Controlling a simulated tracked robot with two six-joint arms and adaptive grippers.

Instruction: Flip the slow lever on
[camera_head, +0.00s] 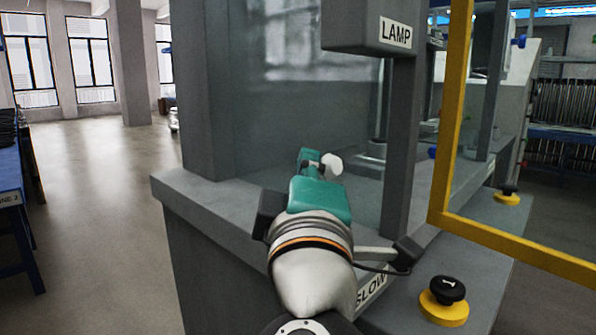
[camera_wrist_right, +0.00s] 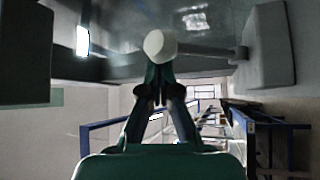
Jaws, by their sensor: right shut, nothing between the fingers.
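My right gripper (camera_head: 318,166) reaches forward over the machine's ledge, with a teal body and closed fingers. In the right wrist view its dark fingers (camera_wrist_right: 160,88) come together just at a white ball knob (camera_wrist_right: 160,46). The knob sits on the end of a thin grey rod that runs right to a light grey block (camera_wrist_right: 265,48). In the head view the white knob (camera_head: 331,165) shows just right of the fingertips, and the rod is hidden. Fingertips and knob look very close; I cannot tell whether they touch. A SLOW label (camera_head: 371,287) is partly covered by my arm. My left gripper is out of view.
A grey post with a LAMP box (camera_head: 395,33) stands to the right of the gripper. A yellow frame (camera_head: 446,120) crosses the right side. A black button on a yellow base (camera_head: 445,300) sits on the near ledge; another (camera_head: 507,195) is farther back. Open floor lies left.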

